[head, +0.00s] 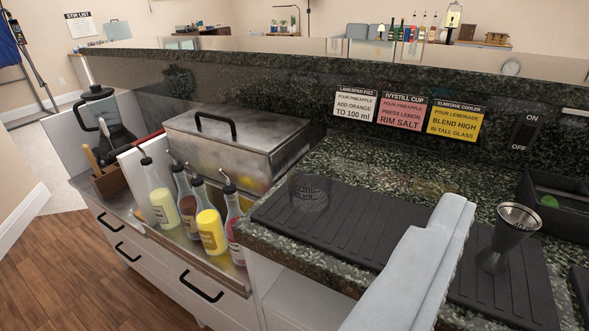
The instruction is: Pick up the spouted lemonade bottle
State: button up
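Several spouted bottles stand in a row in a metal well at the left of the counter. The leftmost holds a pale yellow liquid (162,203). Beside it is a dark red-brown bottle (187,212), then a bright yellow bottle (210,232) and a red bottle (234,232) at the right end. All have dark caps and thin spouts. The labels are too small to read, so I cannot tell for certain which is lemonade; the pale yellow and bright yellow ones both look possible. My gripper does not show in the view.
A lidded steel box (262,160) stands behind the bottles, a blender (106,125) at far left. A grey towel (415,265) drapes over the counter edge. A clear glass (309,193) and a jigger (508,238) stand on black mats. Open floor (50,275) lies in front left.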

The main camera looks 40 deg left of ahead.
aim_at(161, 199)
jog(key=u, duration=0.45)
jog(key=j+u, duration=0.1)
jog(key=u, duration=0.35)
jog(key=i+u, duration=0.1)
jog(key=u, duration=0.85)
